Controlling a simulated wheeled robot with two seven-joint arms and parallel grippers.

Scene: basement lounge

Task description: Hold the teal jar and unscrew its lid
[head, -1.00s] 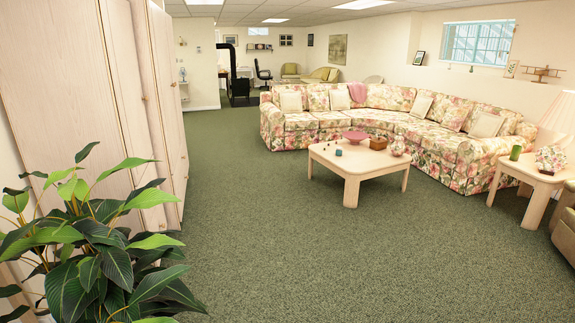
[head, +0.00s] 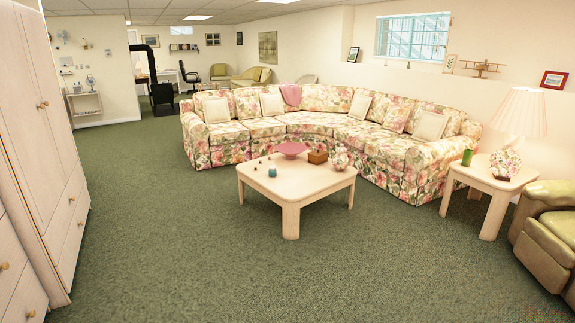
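A small teal object (head: 272,172), which looks like the teal jar, stands on the near part of the pale coffee table (head: 296,184). It is too small to make out a lid. Neither of my grippers is in view, and nothing is seen touching the teal object.
Cabinets (head: 42,150) stand left, an olive armchair (head: 548,235) right. Green carpet (head: 190,250) is clear in front.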

